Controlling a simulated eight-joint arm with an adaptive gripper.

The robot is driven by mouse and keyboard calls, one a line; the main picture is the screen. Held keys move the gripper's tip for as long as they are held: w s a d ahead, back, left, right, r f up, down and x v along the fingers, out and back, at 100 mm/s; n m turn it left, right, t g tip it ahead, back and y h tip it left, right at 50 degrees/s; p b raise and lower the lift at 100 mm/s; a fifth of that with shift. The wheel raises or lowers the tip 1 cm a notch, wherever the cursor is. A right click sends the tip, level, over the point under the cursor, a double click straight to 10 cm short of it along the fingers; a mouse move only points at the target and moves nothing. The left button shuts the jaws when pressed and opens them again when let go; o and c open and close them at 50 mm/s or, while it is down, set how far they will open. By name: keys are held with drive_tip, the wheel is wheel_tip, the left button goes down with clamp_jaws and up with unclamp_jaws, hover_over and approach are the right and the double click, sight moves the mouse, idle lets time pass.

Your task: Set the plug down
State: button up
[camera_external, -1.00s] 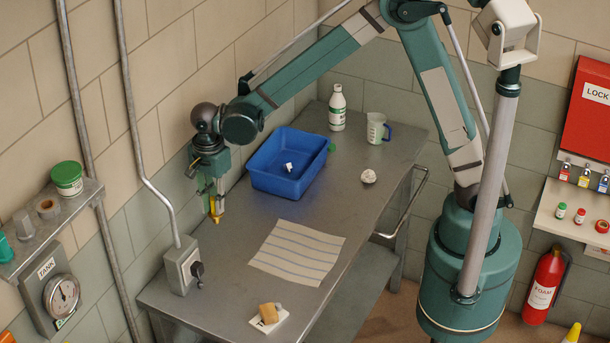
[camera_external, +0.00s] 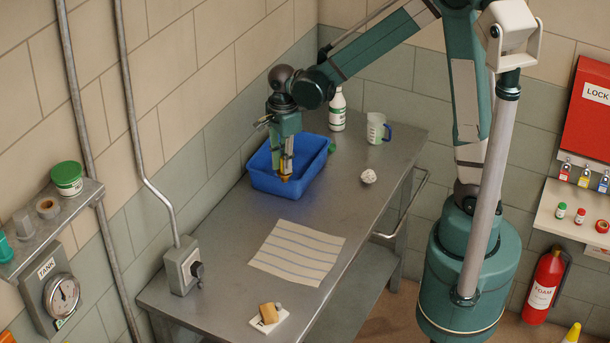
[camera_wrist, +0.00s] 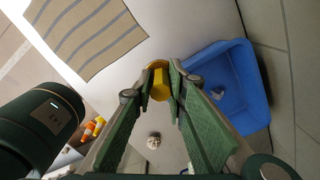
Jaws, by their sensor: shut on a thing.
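A yellow plug (camera_external: 285,178) is held low in my gripper (camera_external: 286,168). In the wrist view the plug is a yellow cylinder (camera_wrist: 159,84) clamped between the two green fingertips (camera_wrist: 160,78). The gripper points down in front of the blue tray (camera_external: 313,178), and the plug overlaps the tray's near edge in the external view. In the wrist view the blue tray (camera_wrist: 262,98) lies to the right of the plug. The external view leaves the plug's exact height unclear.
A striped cloth (camera_external: 298,252) lies on the metal bench. A white bottle (camera_external: 338,110), a measuring cup (camera_external: 376,128) and a crumpled white ball (camera_external: 368,176) stand behind and right of the tray. A sponge (camera_external: 269,313) sits near the front. Bare bench lies between tray and cloth.

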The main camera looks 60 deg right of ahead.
drive_tip(key=s+d+f+m, duration=0.1)
drive_tip(key=s+d+m, duration=0.4)
drive_tip(key=s+d, duration=1)
drive_tip(key=s, duration=0.3)
drive_tip(key=shift+s+d+f+b, duration=0.25)
drive_tip(key=shift+s+d+b, duration=0.15)
drive_tip(key=shift+f, duration=0.1)
drive_tip(key=shift+f+b, duration=0.4)
drive_tip(key=shift+f, duration=2.6)
drive_tip(key=shift+f, duration=1.9)
drive_tip(key=shift+f+b, duration=0.15)
drive_tip(key=shift+b, duration=0.3)
drive_tip(key=o, duration=0.9)
